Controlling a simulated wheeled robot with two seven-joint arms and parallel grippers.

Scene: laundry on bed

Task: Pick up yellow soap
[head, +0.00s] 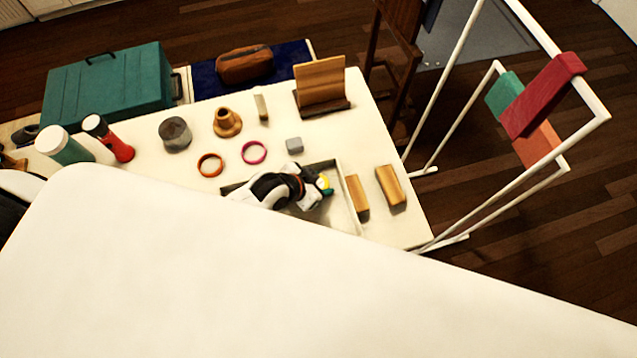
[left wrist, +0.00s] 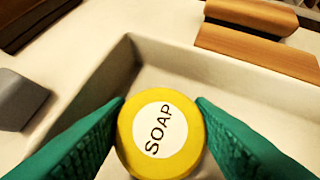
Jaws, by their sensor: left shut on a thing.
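The yellow soap is a round disc with a white label reading "SOAP"; it shows large in the left wrist view (left wrist: 161,135) and as a small yellow-and-white spot in the head view (head: 323,183). My left gripper (head: 322,187) has its teal fingers on either side of the soap, touching it, and is shut on it. The soap is over a shallow grey-white tray (head: 347,205); I cannot tell whether it still touches the tray floor. My right gripper is not in view.
Wooden blocks (head: 391,187) stand right of the tray. A small grey block (head: 294,145), a magenta ring (head: 254,152) and an orange ring (head: 210,164) lie behind it. A white rack (head: 470,120) stands at the right. A large white surface (head: 250,270) fills the foreground.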

